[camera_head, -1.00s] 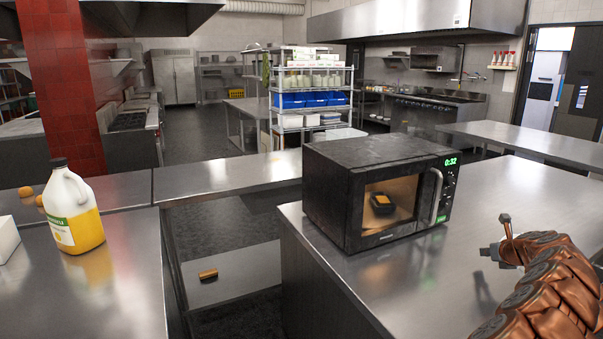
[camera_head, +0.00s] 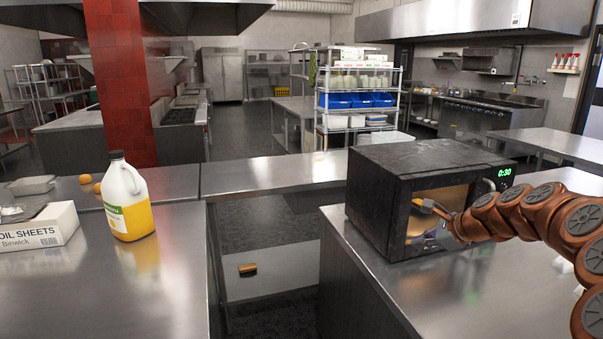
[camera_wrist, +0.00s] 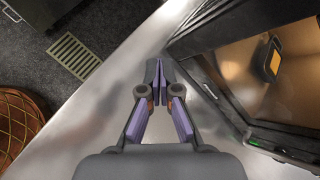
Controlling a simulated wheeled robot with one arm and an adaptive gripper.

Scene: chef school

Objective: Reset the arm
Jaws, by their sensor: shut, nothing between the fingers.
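My gripper (camera_wrist: 159,82) is shut and empty in the wrist view, its purple-padded fingers together above the bare steel counter (camera_wrist: 95,110). The dark microwave stands to its right (camera_wrist: 225,90), apart from the fingertips. In the head view my copper arm reaches in from the right, across the front of the microwave (camera_head: 385,190).
A yellow-filled jug (camera_head: 128,205) and a foil sheets box (camera_head: 40,228) stand on the left counter. A small brown item (camera_head: 247,268) lies on a low surface between the counters. A floor grate (camera_wrist: 75,57) shows in the wrist view. The middle counter (camera_head: 270,172) is mostly clear.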

